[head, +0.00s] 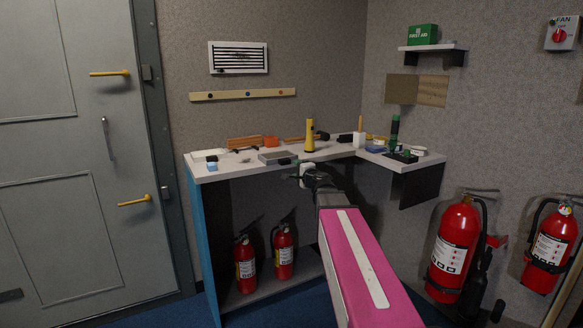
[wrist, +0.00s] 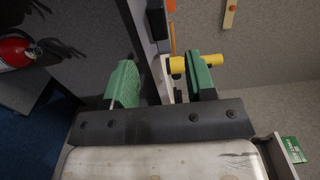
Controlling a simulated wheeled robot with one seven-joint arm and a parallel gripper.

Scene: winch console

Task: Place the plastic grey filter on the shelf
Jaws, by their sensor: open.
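My gripper (head: 310,178) is at the front edge of the bench in the head view, with its fingers partly hidden by my arm. In the wrist view its two green fingers (wrist: 162,68) stand apart with nothing held between them. A flat grey box-like piece (head: 278,156) lies on the bench just beyond the gripper; it may be the grey filter, but I cannot tell for sure. A small white wall shelf (head: 452,47) is at the upper right, with a green first aid box (head: 422,34) on it. The shelf's edge also shows in the wrist view (wrist: 285,157).
The L-shaped bench (head: 215,174) holds several small items, including a yellow flashlight (head: 310,136), also seen beyond the fingers in the wrist view (wrist: 180,65). Two extinguishers (head: 284,252) stand below. Larger ones (head: 455,245) hang at right. The shelf's right part is clear.

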